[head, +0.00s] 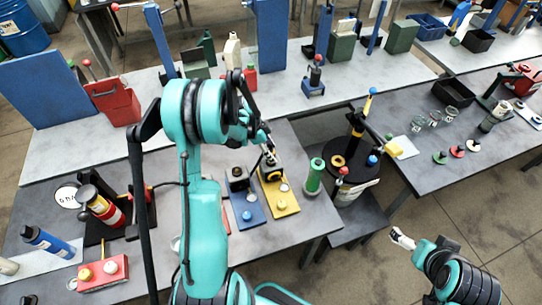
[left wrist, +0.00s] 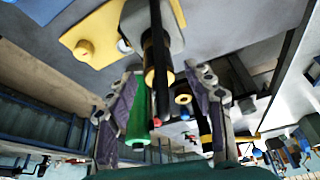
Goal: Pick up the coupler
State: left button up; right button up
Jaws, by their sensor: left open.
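A dark rod with a brass-coloured collar (left wrist: 158,75), which looks like the coupler, stands out from a grey block on the yellow plate (head: 282,199). The yellow plate also shows at the top of the left wrist view (left wrist: 92,35). My left gripper (head: 262,138) is open over the block in the head view. In the left wrist view its fingers (left wrist: 163,110) lie on both sides of the rod, with gaps visible. I cannot tell how deep the rod lies between them. My right gripper (head: 402,238) is off the table at lower right; its jaw state is unclear.
A blue plate (head: 250,215) with a similar block lies left of the yellow one. A green cylinder (head: 314,177) stands close on the right. A round dark stand (head: 357,190) is beyond it.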

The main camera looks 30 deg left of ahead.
pick_arm(q)
grip_shut()
jog(key=shift+r, duration=0.15)
